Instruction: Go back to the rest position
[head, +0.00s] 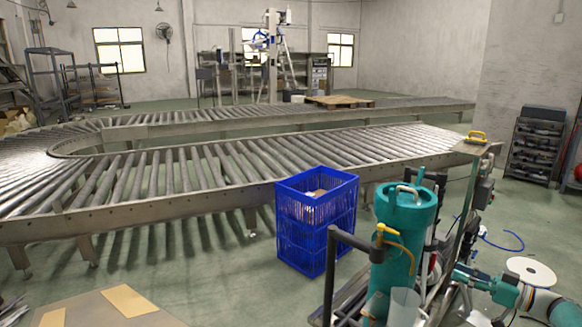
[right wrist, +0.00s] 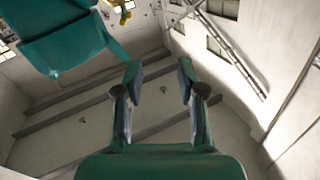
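My right arm comes in at the lower right of the head view, with its gripper (head: 466,276) low beside the cart that carries a teal cylinder (head: 405,225). In the right wrist view the two fingers of this gripper (right wrist: 159,76) stand apart with nothing between them. That view looks past the fingers to pale walls, long dark beams and windows. A large teal shape (right wrist: 65,42) fills its upper left, and I cannot tell what it is. My left gripper does not show in the head view.
A roller conveyor (head: 150,205) curves across the head view. A blue crate (head: 316,215) stands on the floor in front of it. A white disc (head: 531,271) and a blue cable (head: 500,241) are near my right arm. A shelf rack (head: 535,148) stands at the right wall.

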